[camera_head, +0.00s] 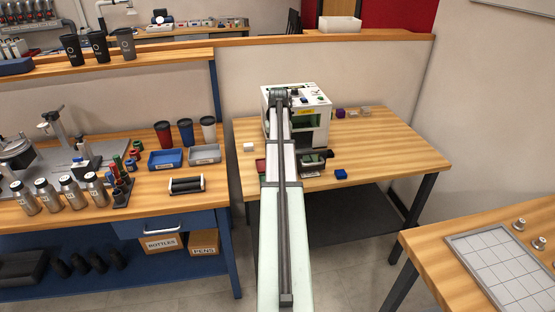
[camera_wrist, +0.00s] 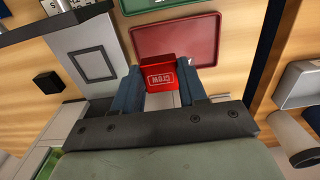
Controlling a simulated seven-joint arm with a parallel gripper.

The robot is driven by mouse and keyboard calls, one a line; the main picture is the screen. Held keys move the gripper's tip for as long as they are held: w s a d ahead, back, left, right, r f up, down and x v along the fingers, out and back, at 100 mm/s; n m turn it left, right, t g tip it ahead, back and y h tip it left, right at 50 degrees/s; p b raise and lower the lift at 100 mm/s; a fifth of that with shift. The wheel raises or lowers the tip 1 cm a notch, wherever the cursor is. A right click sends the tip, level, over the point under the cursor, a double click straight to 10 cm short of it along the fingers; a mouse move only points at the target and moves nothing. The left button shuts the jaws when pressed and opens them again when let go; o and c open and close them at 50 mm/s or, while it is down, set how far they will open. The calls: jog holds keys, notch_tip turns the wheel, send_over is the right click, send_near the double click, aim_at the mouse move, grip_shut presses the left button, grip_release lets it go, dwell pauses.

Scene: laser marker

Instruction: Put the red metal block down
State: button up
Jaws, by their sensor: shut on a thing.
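The red metal block (camera_wrist: 161,72) shows in the wrist view between the two blue-grey fingers of my gripper (camera_wrist: 160,84), with white lettering that appears upside down. My gripper is shut on it. A red tray (camera_wrist: 203,28) lies just beyond the block in that view. I cannot tell how high the block is above it. In the head view a bit of the red tray (camera_head: 260,166) shows left of my arm. My gripper and the block are hidden behind my arm there.
The white laser marker (camera_head: 311,108) stands at the back of the wooden table (camera_head: 385,145). A blue block (camera_head: 341,174) sits at the front edge, a white block (camera_head: 249,147) at the left. A green tray (camera_wrist: 145,4) adjoins the red one.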

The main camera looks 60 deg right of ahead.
jog(key=shift+f, duration=2.8)
jog(key=shift+f, duration=0.15)
jog(key=o, duration=0.8)
notch_tip(320, 180, up, 12)
jog(key=shift+r, duration=0.15)
